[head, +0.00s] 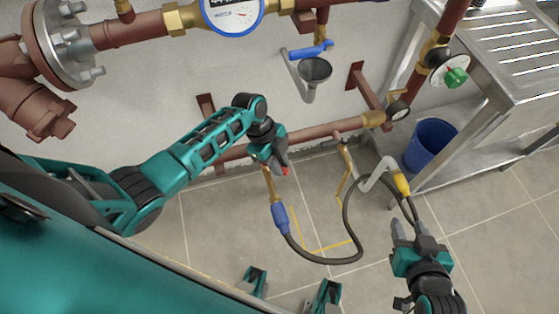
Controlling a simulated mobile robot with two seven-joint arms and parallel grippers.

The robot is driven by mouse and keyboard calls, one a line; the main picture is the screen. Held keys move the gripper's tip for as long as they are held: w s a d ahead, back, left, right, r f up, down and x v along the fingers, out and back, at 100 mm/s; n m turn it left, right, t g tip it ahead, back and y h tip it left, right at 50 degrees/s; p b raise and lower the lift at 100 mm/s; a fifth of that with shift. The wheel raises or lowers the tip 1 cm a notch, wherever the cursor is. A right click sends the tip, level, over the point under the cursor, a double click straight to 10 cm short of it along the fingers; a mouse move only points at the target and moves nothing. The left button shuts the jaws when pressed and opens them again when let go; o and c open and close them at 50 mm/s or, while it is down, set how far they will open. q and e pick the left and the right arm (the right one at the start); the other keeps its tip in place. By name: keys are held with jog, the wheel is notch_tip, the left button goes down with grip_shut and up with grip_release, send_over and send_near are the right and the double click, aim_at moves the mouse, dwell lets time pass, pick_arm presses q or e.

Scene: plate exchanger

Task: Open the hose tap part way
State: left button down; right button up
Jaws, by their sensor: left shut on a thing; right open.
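The hose tap's brass body (268,185) hangs below the horizontal brown pipe, left of centre, with a blue hose coupling (280,218) under it. A small red piece (285,171), apparently the tap's handle, shows at the tips of my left gripper (276,158). That gripper is shut at the top of the tap; its fingers hide most of what they hold, and I cannot tell the handle's angle. A black hose (325,261) loops from the blue coupling to the right. My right gripper (408,229) is open at the lower right, close to the hose by the yellow coupling (402,184).
A second brass valve (344,155) hangs from the brown pipe (315,132). A blue bucket (430,145) stands under the metal bench (510,50) at right. A grey funnel (315,70) is on the wall.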

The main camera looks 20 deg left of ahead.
pick_arm(q)
jog(key=c, duration=1)
grip_release()
jog(key=shift+r, duration=0.15)
jog(key=p+v, duration=0.2)
jog(key=v, duration=1)
jog(key=shift+a+r, duration=0.2)
jog(key=shift+r, duration=0.05)
